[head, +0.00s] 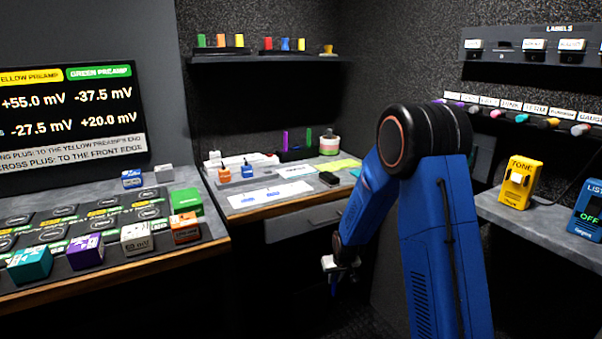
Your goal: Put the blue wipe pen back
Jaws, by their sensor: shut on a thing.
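My gripper (341,264) is low in the middle of the head view, in front of the back desk's drawer. Most of the pen is hidden or too dark to make out. A labelled rail on the right wall holds several thin items with coloured ends, including a purple one (457,104), a teal one (522,118) and a yellow one (548,123). My blue arm stands between the gripper and that wall.
The back desk (251,213) carries papers, a tape roll (329,144) and a dark block (328,179). The left bench (150,264) holds coloured boxes and a panel. A yellow TONE box (520,183) and a blue box (587,208) stand on the right counter (513,216).

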